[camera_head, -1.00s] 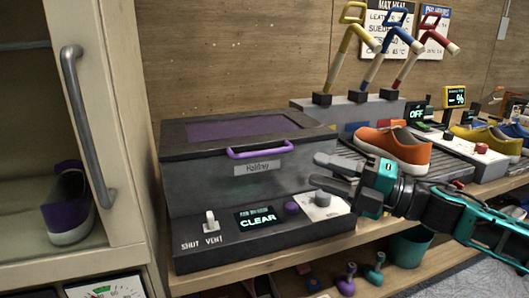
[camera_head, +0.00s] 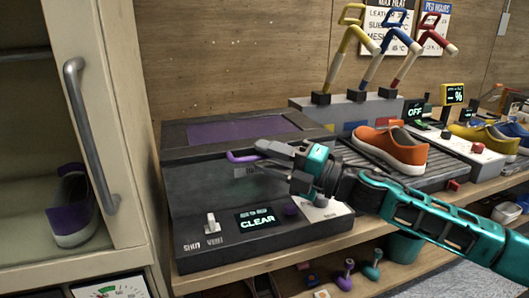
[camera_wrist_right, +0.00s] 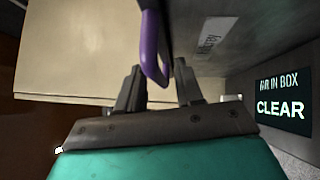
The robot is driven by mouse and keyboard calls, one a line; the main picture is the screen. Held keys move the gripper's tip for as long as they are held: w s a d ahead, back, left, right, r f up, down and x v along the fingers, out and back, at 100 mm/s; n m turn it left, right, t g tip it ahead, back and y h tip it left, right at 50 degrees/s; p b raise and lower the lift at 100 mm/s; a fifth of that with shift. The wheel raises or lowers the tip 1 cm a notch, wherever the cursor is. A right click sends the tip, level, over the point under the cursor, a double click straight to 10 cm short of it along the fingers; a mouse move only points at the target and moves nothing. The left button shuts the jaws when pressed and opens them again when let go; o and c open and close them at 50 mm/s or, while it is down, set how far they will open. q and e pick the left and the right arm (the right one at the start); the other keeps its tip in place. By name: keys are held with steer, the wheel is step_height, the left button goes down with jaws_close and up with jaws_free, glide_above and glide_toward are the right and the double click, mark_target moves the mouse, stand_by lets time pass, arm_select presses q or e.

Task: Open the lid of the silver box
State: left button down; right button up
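The dark grey metal box (camera_head: 190,190) stands on the wooden bench, with a dark-framed, purple-topped lid (camera_head: 175,137) lying shut. A purple handle (camera_head: 241,156) sits on its front; it also shows in the right wrist view (camera_wrist_right: 150,50). My right gripper (camera_head: 265,156) is at the box front and covers the right part of the handle and most of the label. In the right wrist view the fingers (camera_wrist_right: 157,82) are apart, with the handle bar between them, nearer the left finger. A gap shows at the right finger. My left gripper is not in view.
The box's sloped panel carries a switch (camera_head: 211,222) and a display reading CLEAR (camera_head: 257,219). An orange sneaker (camera_head: 389,148) sits on a ribbed rack to the right.

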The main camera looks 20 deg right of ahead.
steer(key=shift+w+a+r, duration=0.1)
steer(key=shift+w+a, duration=0.25)
jaws_close()
stand_by(0.6)
